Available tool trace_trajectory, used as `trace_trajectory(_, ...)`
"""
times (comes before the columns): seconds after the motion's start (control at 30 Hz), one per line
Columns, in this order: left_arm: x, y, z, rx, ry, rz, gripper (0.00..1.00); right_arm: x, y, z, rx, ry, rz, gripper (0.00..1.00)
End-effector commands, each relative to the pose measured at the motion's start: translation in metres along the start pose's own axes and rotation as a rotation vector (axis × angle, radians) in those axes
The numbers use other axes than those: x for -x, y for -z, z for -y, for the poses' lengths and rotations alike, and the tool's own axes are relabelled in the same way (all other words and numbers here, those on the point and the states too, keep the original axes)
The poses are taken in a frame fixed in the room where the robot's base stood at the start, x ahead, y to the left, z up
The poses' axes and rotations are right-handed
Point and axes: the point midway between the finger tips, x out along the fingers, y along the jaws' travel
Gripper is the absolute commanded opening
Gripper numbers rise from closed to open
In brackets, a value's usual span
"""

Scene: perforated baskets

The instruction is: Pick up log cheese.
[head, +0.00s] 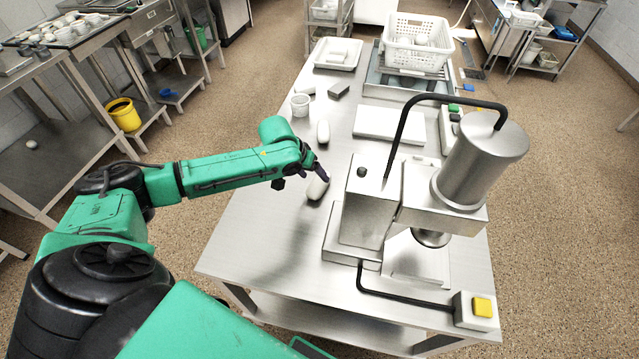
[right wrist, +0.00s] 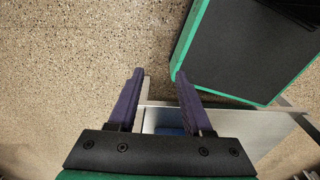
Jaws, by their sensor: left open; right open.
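A white log cheese (head: 316,189) lies on the steel table (head: 262,235), left of the press machine. A second white, rounded log-like piece (head: 323,132) lies farther back on the same table. My left gripper (head: 320,174) reaches in from the left, with its dark purple fingers right above the nearer log. It is open. I cannot tell whether the fingers touch the log, and they cover part of its far end. My right gripper (right wrist: 160,74) shows in the right wrist view with its purple fingers apart and nothing between them, above the floor near a metal edge.
The press machine (head: 370,200) with a metal cylinder stands close right of the log. A small white cup (head: 300,105), a dark block (head: 339,90), a white board (head: 390,124) and a white perforated basket (head: 418,45) are farther back. The table's front left is clear.

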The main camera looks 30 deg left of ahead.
Motion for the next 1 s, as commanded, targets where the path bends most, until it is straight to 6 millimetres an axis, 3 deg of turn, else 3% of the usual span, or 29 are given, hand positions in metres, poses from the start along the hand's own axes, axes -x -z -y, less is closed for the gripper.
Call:
trace_trajectory(0.2, -0.037, 0.0, 0.002, 0.0, 0.001, 0.002, 0.74, 0.007, 0.021, -0.003, 0.001, -0.004, -0.033, 0.5)
trace_trajectory(0.3, -0.051, -0.001, 0.002, 0.001, 0.0, 0.001, 0.74, 0.006, 0.022, -0.003, 0.001, -0.003, -0.035, 0.5)
trace_trajectory(0.5, -0.054, -0.001, 0.002, 0.0, 0.0, 0.0, 0.74, 0.006, 0.019, -0.002, 0.001, -0.003, -0.031, 0.5)
trace_trajectory(0.53, -0.054, -0.001, 0.002, 0.0, 0.0, 0.0, 0.7, 0.006, 0.019, -0.002, 0.001, -0.003, -0.031, 0.5)
trace_trajectory(0.7, -0.054, -0.001, 0.002, 0.0, 0.001, 0.0, 0.05, 0.006, 0.017, -0.002, 0.001, -0.002, -0.027, 0.5)
trace_trajectory(0.73, -0.054, -0.001, 0.002, 0.0, 0.001, 0.0, 0.0, 0.006, 0.017, -0.002, 0.001, -0.002, -0.027, 0.5)
trace_trajectory(1.0, -0.052, 0.001, 0.002, 0.0, 0.0, -0.001, 0.0, 0.006, 0.015, -0.001, 0.001, -0.002, -0.024, 0.5)
